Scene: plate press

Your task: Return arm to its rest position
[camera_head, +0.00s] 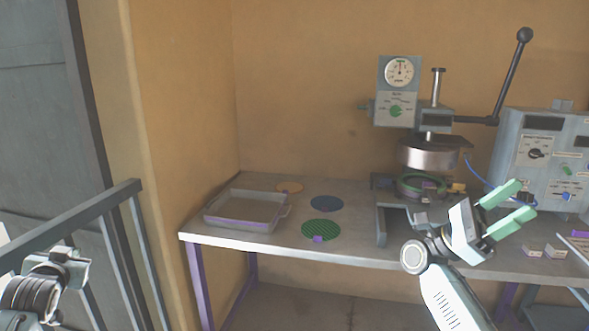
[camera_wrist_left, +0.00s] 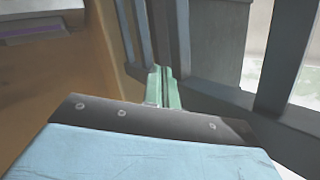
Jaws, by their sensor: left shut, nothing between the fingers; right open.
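My right gripper (camera_head: 526,198) has its two green fingers spread apart with nothing between them. It is over the right part of the bench, in front of the press and the control box, and its fingers point up and to the right. My left arm shows at the lower left of the head view, beside the metal railing and away from the bench. In the left wrist view the green fingers of my left gripper (camera_wrist_left: 165,88) are together and empty, close to dark railing bars. The left fingertips cannot be made out in the head view.
The bench (camera_head: 350,244) carries a grey tray (camera_head: 242,224), a green disc (camera_head: 321,229), a blue disc (camera_head: 327,203) and an orange disc (camera_head: 289,187). The press (camera_head: 428,152) has a raised lever (camera_head: 511,75). A control box (camera_head: 540,172) stands right. The railing (camera_head: 75,226) is left.

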